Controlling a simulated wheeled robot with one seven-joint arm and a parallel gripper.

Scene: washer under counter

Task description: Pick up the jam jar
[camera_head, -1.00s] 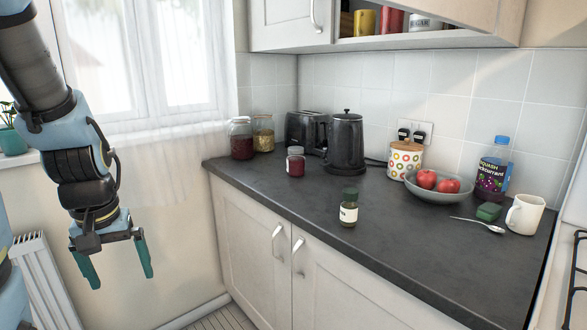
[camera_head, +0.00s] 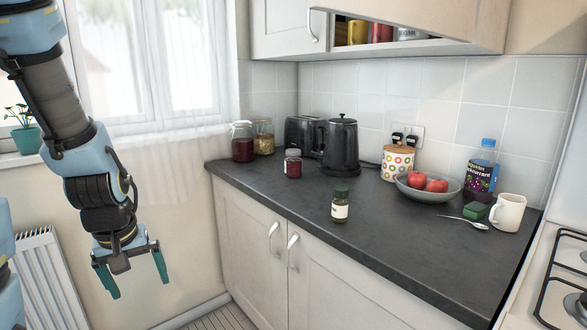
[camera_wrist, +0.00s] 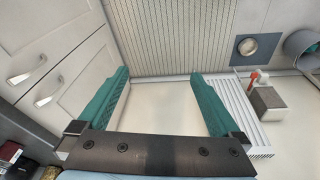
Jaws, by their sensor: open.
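A small glass jar of dark red jam (camera_head: 293,165) with a pale lid stands upright on the dark counter (camera_head: 400,245), in front of the toaster and left of the kettle. A taller jar with dark red contents (camera_head: 242,148) stands farther back at the left. My gripper (camera_head: 138,287) is open and empty. It hangs pointing down left of the counter, below the worktop and well apart from the jam jar. In the wrist view its two teal fingers (camera_wrist: 158,103) are spread with nothing between them.
A green-lidded jar (camera_head: 340,208) stands near the counter's front edge. The black kettle (camera_head: 341,148), toaster (camera_head: 303,135) and a jar of pale contents (camera_head: 263,138) surround the jam jar. A fruit bowl (camera_head: 425,193), bottle and mug stand right. A radiator (camera_head: 45,270) is below the window.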

